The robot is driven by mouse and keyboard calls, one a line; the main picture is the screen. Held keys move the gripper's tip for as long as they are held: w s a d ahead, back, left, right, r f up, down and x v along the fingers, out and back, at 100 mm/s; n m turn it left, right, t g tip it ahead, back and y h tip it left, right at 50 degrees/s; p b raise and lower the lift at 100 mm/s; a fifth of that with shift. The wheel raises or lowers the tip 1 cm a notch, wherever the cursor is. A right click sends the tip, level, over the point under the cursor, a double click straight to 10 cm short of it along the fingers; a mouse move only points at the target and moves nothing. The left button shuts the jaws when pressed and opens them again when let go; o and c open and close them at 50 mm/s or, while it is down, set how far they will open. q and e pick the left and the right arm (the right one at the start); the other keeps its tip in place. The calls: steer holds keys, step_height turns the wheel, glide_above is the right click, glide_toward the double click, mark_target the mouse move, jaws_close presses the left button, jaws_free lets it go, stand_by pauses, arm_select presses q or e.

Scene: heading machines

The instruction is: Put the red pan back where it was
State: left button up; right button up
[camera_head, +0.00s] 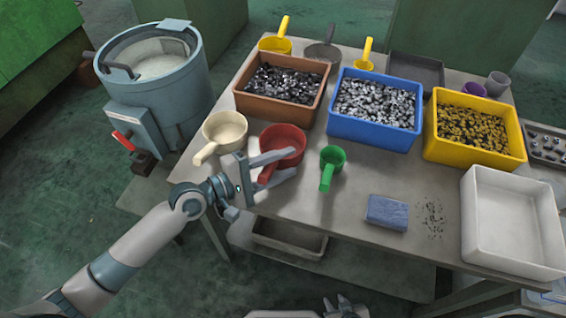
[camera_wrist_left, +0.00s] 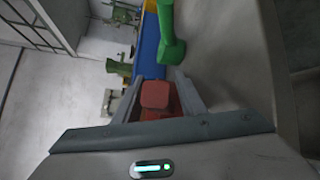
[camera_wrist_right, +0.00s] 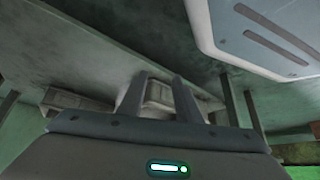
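The red pan (camera_head: 287,140) stands on the table near its front left edge, between a cream scoop and a green scoop. Its handle points toward the front left. My left gripper (camera_head: 292,162) is open at the pan, with its fingers spread on either side of the handle. In the left wrist view the red handle (camera_wrist_left: 157,97) shows between the fingers, with a gap visible; contact cannot be made out. My right gripper (camera_head: 345,308) is low at the bottom of the head view, away from the table top. Its fingers are apart and empty in the right wrist view (camera_wrist_right: 158,85).
A cream scoop (camera_head: 226,130) is left of the pan, a green scoop (camera_head: 331,160) right. Behind stand brown (camera_head: 248,105), blue (camera_head: 370,132) and yellow (camera_head: 470,150) bins of parts. A blue block (camera_head: 387,212) and white tray (camera_head: 515,255) are at the right front.

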arm_select(q)
steer(key=shift+r, duration=0.2)
arm_select(e)
steer(key=shift+r, duration=0.1)
